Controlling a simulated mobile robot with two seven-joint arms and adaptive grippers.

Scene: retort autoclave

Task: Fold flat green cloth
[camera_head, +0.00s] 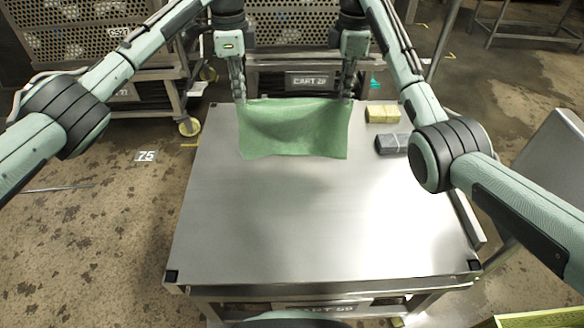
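The green cloth (295,130) hangs between my two grippers at the far edge of the metal cart top (290,225). It sags a little in the middle, and its lower edge is at or just above the surface; I cannot tell which. My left gripper (240,98) is shut on the cloth's upper left corner. My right gripper (348,98) is shut on its upper right corner. The fingertips are small and partly merge with the cloth edge.
A yellow block (382,114) and a dark grey block (392,144) lie on the right side of the cart top, the grey one beside my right arm. Perforated metal carts (90,45) stand behind. The near and middle cart top is clear.

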